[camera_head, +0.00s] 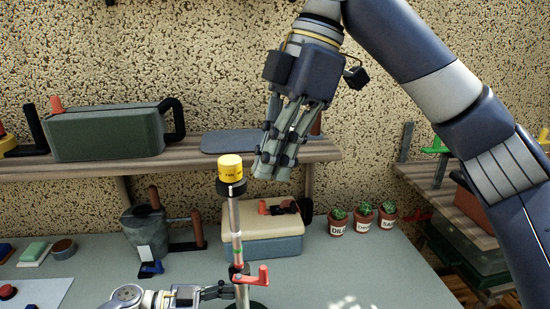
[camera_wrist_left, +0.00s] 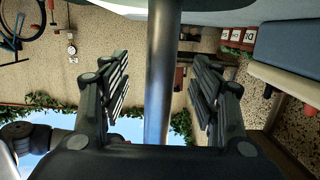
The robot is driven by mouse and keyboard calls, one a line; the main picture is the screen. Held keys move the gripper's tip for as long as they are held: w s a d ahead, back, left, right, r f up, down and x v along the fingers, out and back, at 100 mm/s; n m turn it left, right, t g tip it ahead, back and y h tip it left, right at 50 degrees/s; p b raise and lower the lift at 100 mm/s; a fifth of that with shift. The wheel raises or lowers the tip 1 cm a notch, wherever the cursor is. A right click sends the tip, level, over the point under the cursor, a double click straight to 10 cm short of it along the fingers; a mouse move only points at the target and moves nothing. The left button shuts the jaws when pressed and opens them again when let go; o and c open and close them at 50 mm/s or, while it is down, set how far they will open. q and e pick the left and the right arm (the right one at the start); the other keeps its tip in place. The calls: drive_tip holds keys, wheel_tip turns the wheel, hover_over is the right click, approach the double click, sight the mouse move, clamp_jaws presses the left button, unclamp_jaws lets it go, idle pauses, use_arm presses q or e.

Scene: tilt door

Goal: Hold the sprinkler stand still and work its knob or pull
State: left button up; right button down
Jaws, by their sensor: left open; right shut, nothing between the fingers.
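The sprinkler stand (camera_head: 235,218) is an upright metal pole with a yellow cap (camera_head: 231,169) on top and a red crank-like handle (camera_head: 252,275) low down. Its base is mostly hidden at the bottom edge. My left gripper (camera_head: 225,291) is at the lower pole, left of the red handle. In the left wrist view the pole (camera_wrist_left: 162,100) runs between the open fingers of the left gripper (camera_wrist_left: 160,65), with gaps on both sides. My right gripper (camera_head: 272,170) is shut and empty, pointing down, just right of the yellow cap and apart from it.
On the bench (camera_head: 340,265) stand a watering can (camera_head: 147,230), a cream and blue box (camera_head: 268,235) behind the pole, and small labelled cactus pots (camera_head: 363,217). The bench front right is clear.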

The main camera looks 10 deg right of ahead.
idle(0.4)
use_arm(q)
drive_tip(key=o, duration=0.6)
